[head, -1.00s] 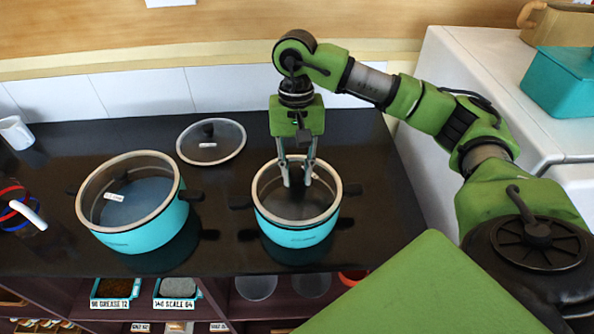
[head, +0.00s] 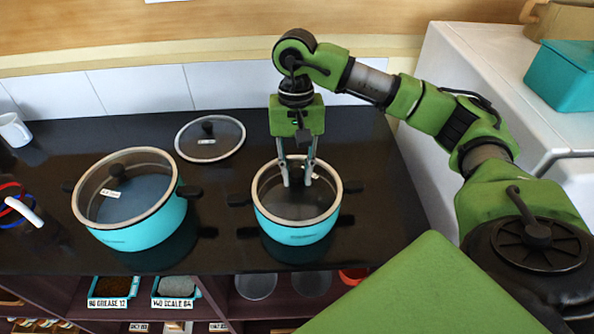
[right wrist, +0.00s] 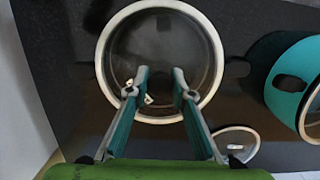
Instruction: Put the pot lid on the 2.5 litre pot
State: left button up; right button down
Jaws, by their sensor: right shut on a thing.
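A turquoise pot (head: 297,229) with two dark handles stands on the black counter. A glass pot lid (head: 268,190) with a pale rim appears to lie level over its opening; whether it is fully seated I cannot tell. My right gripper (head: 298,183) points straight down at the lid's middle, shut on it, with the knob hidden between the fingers. The right wrist view shows the lid (right wrist: 207,55) below the fingers (right wrist: 163,94). Another turquoise pot (head: 140,232), to the left, has a dark knob over its glass top. My left gripper is out of view.
Another glass lid (head: 225,133) lies on the counter behind, between the pots. A white mug (head: 14,130) and red and blue rings (head: 12,200) are at the far left. Shelves with bins (head: 176,288) are below the counter. The front counter between the pots is clear.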

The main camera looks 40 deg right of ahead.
jog(key=c, duration=1.7)
grip_release()
jog(key=r, duration=0.4)
jog(key=w+r, duration=0.1)
jog(key=r, duration=0.3)
jog(key=d+r, duration=0.1)
jog(key=r, duration=0.3)
jog(key=shift+w, duration=0.3)
jog(key=shift+f, duration=0.1)
